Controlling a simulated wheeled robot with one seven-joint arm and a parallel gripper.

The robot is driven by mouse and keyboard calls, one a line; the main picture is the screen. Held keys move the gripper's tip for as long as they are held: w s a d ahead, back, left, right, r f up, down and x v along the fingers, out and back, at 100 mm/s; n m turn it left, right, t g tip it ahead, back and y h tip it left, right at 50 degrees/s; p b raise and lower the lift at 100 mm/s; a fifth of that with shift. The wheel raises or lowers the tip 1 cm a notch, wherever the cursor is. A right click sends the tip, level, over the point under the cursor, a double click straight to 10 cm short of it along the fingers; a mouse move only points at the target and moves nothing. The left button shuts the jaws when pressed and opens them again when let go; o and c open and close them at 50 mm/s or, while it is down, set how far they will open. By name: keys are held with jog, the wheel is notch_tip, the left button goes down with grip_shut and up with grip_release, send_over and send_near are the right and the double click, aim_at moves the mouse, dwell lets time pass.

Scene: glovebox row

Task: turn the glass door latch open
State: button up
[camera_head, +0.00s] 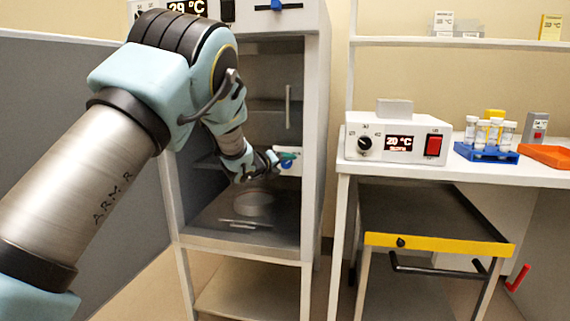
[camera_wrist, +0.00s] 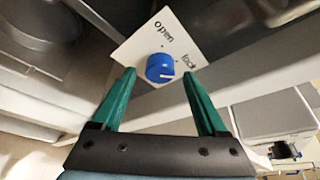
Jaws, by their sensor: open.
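The latch is a blue knob (camera_wrist: 160,68) on a white plate (camera_wrist: 143,47) printed "open" and "lock". A pale mark on the knob seems to lie on its lower right side, nearer the "lock" side than "open". In the head view the plate (camera_head: 292,170) sits at the right edge of the glass-fronted cabinet (camera_head: 313,130), and the knob (camera_head: 287,164) is partly covered by my gripper. My gripper (camera_wrist: 158,74) is open. Its two green fingers are either side of the knob in the wrist view, tips close to it; contact cannot be told.
A vertical door handle (camera_head: 288,106) is above the latch. To the right, a bench holds a white control box (camera_head: 397,137) and a blue tube rack (camera_head: 486,154). A cart with a yellow front edge (camera_head: 440,244) stands under the bench. A grey partition (camera_head: 60,120) is at left.

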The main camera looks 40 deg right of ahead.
jog(key=shift+x, duration=0.85)
jog(key=shift+c, duration=0.2)
jog(key=shift+w+a, duration=0.1)
grip_shut()
